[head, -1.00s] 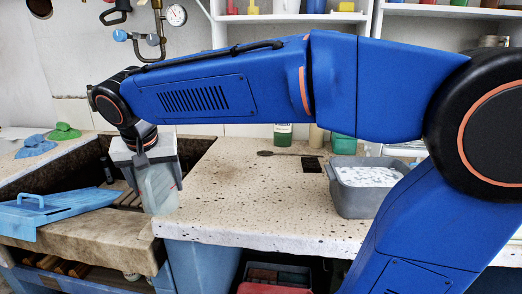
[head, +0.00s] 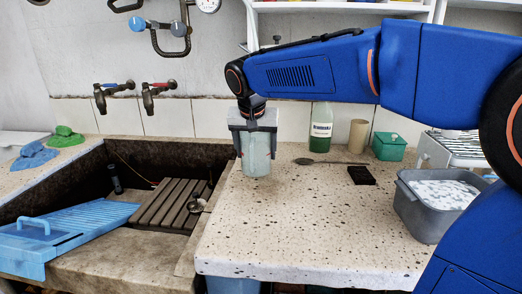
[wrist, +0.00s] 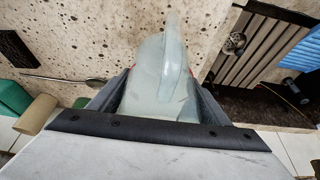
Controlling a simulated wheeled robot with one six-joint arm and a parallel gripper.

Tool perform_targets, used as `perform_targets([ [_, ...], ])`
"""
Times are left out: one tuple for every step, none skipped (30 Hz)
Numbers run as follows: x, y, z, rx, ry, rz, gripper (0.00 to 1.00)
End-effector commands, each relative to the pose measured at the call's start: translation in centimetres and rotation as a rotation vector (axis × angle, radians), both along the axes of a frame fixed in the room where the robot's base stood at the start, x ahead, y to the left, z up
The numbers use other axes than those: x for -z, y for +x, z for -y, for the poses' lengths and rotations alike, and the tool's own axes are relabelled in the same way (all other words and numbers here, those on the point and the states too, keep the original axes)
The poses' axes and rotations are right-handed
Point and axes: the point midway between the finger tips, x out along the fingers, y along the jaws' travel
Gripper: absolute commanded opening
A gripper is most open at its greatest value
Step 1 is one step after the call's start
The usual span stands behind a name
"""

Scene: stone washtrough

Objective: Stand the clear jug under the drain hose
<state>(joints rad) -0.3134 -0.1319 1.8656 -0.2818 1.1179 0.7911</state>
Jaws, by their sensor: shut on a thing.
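My gripper (head: 256,148) is shut on the clear jug (head: 257,163), one finger on each side of it. The jug is upright over the speckled counter, just right of the trough. I cannot tell whether its base touches the counter. In the wrist view the pale jug (wrist: 160,95) sits between the fingers, its handle toward the top of the picture. I cannot make out the drain hose for certain. A short dark tube (head: 114,178) stands in the back left of the trough, and a round metal fitting (head: 197,204) is at the trough's right side.
The stone trough (head: 120,245) has a slatted wooden rack (head: 172,204) and a blue tray (head: 60,232). On the counter (head: 300,225) are a spoon (head: 330,162), a dark block (head: 361,175), a green bottle (head: 321,128) and a grey tub (head: 428,212). The counter's front middle is clear.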

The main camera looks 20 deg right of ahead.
Motion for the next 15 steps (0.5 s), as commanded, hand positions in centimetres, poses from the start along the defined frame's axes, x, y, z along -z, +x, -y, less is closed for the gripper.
perform_targets([
  [0.1,1.1,0.5,0.004,0.0,-0.001,0.46],
  [0.1,1.7,0.7,0.004,0.0,-0.001,0.46],
  [0.1,2.5,1.1,0.004,0.0,-0.002,0.46],
  [0.1,3.1,1.3,0.004,0.0,-0.002,0.46],
  [0.1,3.7,1.6,0.003,0.001,-0.001,0.46],
  [0.1,4.5,1.9,0.003,0.001,-0.001,0.46],
  [0.1,5.0,2.1,0.003,0.001,-0.001,0.46],
  [0.0,5.5,2.3,0.003,0.0,0.0,0.46],
  [0.0,6.1,2.5,0.002,0.0,0.0,0.46],
  [0.0,6.5,2.7,0.002,0.0,0.0,0.46],
  [0.0,6.8,2.8,0.002,0.0,0.0,0.46],
  [0.0,7.2,3.0,0.002,0.0,0.0,0.46],
  [0.0,7.4,3.1,0.001,0.0,0.0,0.46],
  [0.0,7.5,3.1,0.001,0.0,0.0,0.46],
  [0.0,7.7,3.2,0.0,0.0,0.0,0.46],
])
